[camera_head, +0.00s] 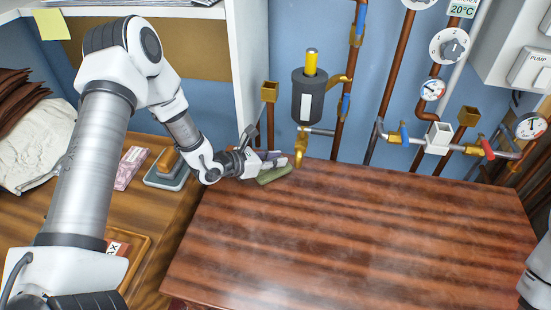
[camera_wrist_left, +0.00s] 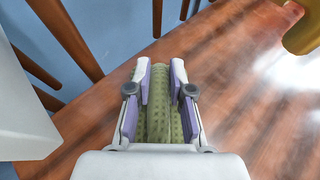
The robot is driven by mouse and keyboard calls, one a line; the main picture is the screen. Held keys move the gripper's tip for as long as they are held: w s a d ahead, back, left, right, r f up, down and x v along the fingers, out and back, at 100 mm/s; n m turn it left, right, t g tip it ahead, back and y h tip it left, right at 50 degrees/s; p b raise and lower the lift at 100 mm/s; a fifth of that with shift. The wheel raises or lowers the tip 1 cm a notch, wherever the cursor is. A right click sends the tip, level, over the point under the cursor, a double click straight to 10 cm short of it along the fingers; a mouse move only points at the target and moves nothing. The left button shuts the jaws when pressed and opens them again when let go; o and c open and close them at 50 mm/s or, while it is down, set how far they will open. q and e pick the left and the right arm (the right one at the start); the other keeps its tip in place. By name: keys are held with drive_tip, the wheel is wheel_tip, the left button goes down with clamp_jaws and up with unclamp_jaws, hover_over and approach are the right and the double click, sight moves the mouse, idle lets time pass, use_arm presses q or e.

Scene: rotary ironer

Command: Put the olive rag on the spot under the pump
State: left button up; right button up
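The olive rag (camera_head: 273,174) lies at the far left corner of the wooden tabletop, just left of the brass spout below the pump (camera_head: 310,95). My left gripper (camera_head: 277,160) is low over it. In the left wrist view the rag (camera_wrist_left: 200,75) runs between and past the two fingers of my left gripper (camera_wrist_left: 161,66), which stand apart with rag filling the gap. I cannot tell whether the fingers press on it. The spot under the pump is not clearly marked out. My right gripper is not in view.
The wooden table (camera_head: 360,240) is otherwise bare. Pipes with valves and gauges line the blue wall behind it. A white panel (camera_wrist_left: 22,105) stands close left of the gripper.

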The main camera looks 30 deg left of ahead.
use_arm(q)
drive_tip(key=shift+o, duration=1.4)
drive_tip(key=shift+r+p, duration=0.25)
drive_tip(key=shift+p, duration=0.1)
drive_tip(key=p+v, duration=0.2)
drive_tip(key=v, duration=0.9)
drive_tip(key=shift+r, duration=0.15)
drive_tip(key=shift+s+a, duration=0.15)
drive_tip(key=shift+s, duration=0.3)
